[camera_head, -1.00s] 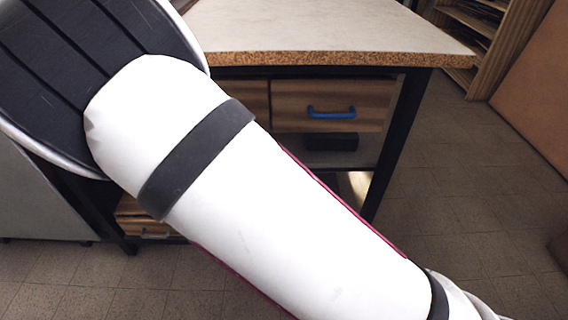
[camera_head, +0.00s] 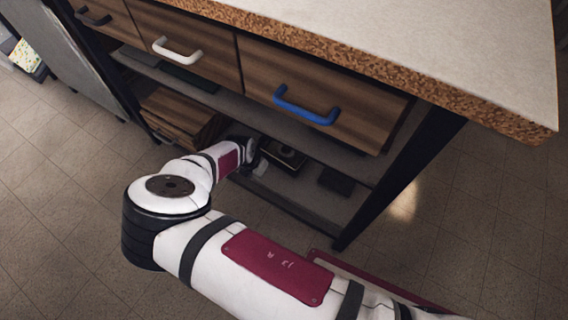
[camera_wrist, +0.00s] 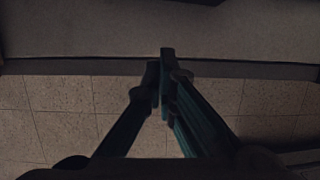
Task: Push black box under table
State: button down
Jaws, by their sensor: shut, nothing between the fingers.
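The table (camera_head: 400,60) has a pale top with a rough brown edge, drawers below and a low grey shelf. A black box (camera_head: 284,155) lies on that shelf, close to the end of my arm. A smaller dark box (camera_head: 337,181) lies to its right; I cannot tell which one the task means. My gripper reaches in under the drawers, and its fingers are mostly hidden in the head view. In the wrist view my gripper (camera_wrist: 162,72) is shut and empty, its tips over a grey shelf edge. No box is clear there.
The drawers carry a blue handle (camera_head: 307,106) and a white handle (camera_head: 177,50). A wooden crate-like stack (camera_head: 180,117) stands left of my wrist. A black table leg (camera_head: 400,178) bounds the shelf on the right. The tiled floor (camera_head: 60,200) in front is clear.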

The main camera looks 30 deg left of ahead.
aim_at(277, 161)
jog(key=b+x, duration=0.5)
jog(key=x, duration=0.5)
jog(key=shift+d+f, duration=0.1)
jog(key=shift+f, duration=0.2)
jog(key=w, duration=0.1)
jog(key=w+b, duration=0.1)
jog(key=shift+w+r, duration=0.25)
jog(key=shift+w, duration=0.05)
jog(key=shift+w+r, duration=0.15)
jog(key=shift+w, duration=0.5)
jog(key=shift+d, duration=0.1)
jog(key=shift+w, duration=0.4)
jog(key=w+b, duration=0.1)
jog(key=w, duration=0.1)
jog(key=shift+w, duration=0.4)
jog(key=shift+s+d, duration=0.1)
